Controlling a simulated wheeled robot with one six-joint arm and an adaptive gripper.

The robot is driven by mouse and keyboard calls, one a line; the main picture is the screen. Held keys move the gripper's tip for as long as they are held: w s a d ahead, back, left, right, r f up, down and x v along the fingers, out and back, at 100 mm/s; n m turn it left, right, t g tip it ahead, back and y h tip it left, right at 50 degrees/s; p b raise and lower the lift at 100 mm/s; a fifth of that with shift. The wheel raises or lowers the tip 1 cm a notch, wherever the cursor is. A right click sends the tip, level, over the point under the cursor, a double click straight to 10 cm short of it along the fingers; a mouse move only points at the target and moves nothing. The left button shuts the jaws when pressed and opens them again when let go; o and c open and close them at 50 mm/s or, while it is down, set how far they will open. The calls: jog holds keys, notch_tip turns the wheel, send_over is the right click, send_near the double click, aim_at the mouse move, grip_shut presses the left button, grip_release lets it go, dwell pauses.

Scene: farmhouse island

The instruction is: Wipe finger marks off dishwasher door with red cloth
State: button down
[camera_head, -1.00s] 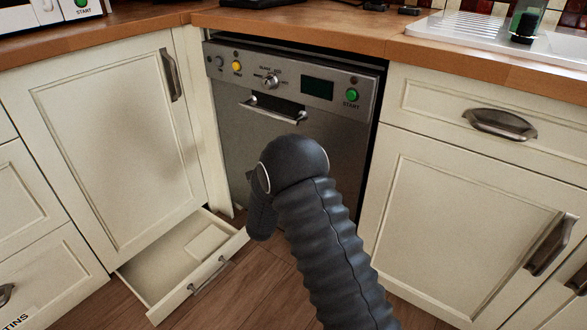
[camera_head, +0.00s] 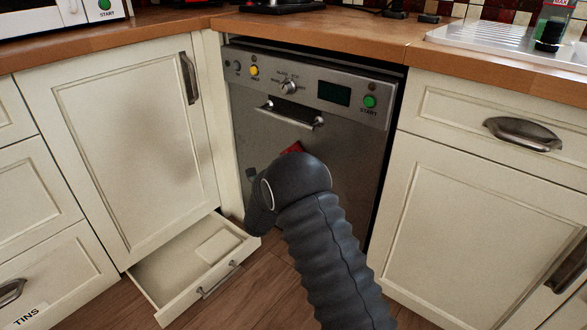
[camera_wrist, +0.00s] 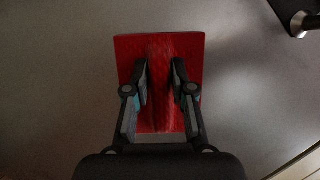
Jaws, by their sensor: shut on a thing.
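The dishwasher door (camera_head: 350,150) is a grey metal panel, upright and closed, with a bar handle (camera_head: 290,116) near its top. The red cloth (camera_wrist: 160,48) is a flat red rectangle between my gripper's (camera_wrist: 160,68) fingers in the wrist view, with the grey door filling the view behind it. My gripper is shut on the cloth. In the head view a small red corner of the cloth (camera_head: 295,148) shows above my arm, below the handle; my arm hides the rest. I cannot tell whether the cloth touches the door. No finger marks can be made out clearly.
An open low drawer (camera_head: 195,262) juts out at floor level left of the dishwasher. Cream cabinets flank both sides, one with a handle (camera_head: 522,132) at right. A wooden worktop (camera_head: 330,24) overhangs the door. Wooden floor shows between.

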jog(key=shift+w+a+b, duration=0.6)
jog(key=shift+w+a, duration=1.05)
jog(key=shift+a, duration=0.2)
jog(key=shift+s+a, duration=0.1)
jog(key=shift+s, duration=0.05)
jog(key=shift+s+a, duration=0.9)
jog(key=shift+s, duration=0.25)
jog(key=shift+s+a, duration=0.9)
jog(key=shift+s, duration=0.2)
jog(key=shift+s+a, duration=0.1)
jog(key=shift+s+a, duration=0.85)
jog(key=shift+s, duration=0.25)
